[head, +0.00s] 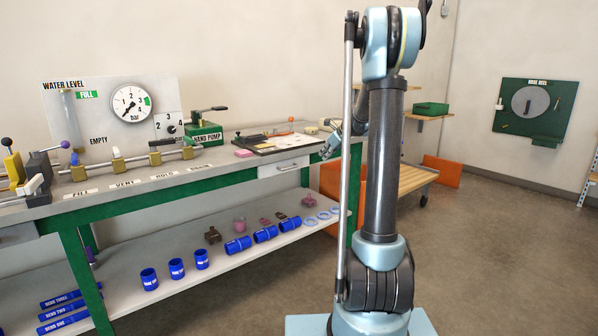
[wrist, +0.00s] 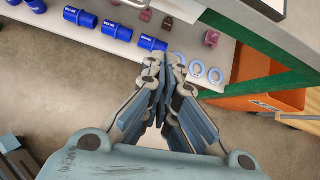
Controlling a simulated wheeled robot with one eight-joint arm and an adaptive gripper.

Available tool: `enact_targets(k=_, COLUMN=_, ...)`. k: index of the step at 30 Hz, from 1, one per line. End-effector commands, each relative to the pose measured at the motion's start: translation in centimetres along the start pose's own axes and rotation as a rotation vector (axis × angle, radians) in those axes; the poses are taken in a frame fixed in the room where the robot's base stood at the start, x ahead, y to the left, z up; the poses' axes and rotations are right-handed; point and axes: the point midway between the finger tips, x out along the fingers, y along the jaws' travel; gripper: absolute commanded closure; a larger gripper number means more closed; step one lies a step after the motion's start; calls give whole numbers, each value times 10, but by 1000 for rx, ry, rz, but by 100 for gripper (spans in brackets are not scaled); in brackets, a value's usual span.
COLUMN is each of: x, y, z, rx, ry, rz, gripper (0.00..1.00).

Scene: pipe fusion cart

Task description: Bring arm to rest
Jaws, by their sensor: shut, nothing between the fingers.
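My arm stands upright in the right half of the head view, its lower link vertical and its upper part running out of the top of the picture. My gripper (wrist: 163,62) shows in the wrist view with its fingertips together and nothing between them. It is above the floor, in front of the bench's lower shelf. In the head view a small part of my gripper (head: 328,150) seems to show left of the arm link, near the bench's right end; most of it is hidden behind the arm.
The green-framed bench (head: 225,176) carries a gauge panel (head: 100,120), valves and a hand pump (head: 205,133). Its lower shelf (head: 215,270) holds blue couplings (head: 237,245) and pale rings. A wooden cart (head: 412,180) and orange panel (head: 442,171) stand behind my arm. The floor at right is clear.

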Motion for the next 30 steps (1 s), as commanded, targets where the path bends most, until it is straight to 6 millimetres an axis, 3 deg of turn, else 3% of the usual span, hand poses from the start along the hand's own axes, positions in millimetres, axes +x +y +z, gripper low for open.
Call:
enact_targets(k=14, x=-90, y=118, z=-58, rx=-653, ry=144, rz=74, gripper=100)
enact_targets(k=30, x=-163, y=237, z=-164, rx=-1376, ry=270, rz=252, gripper=100)
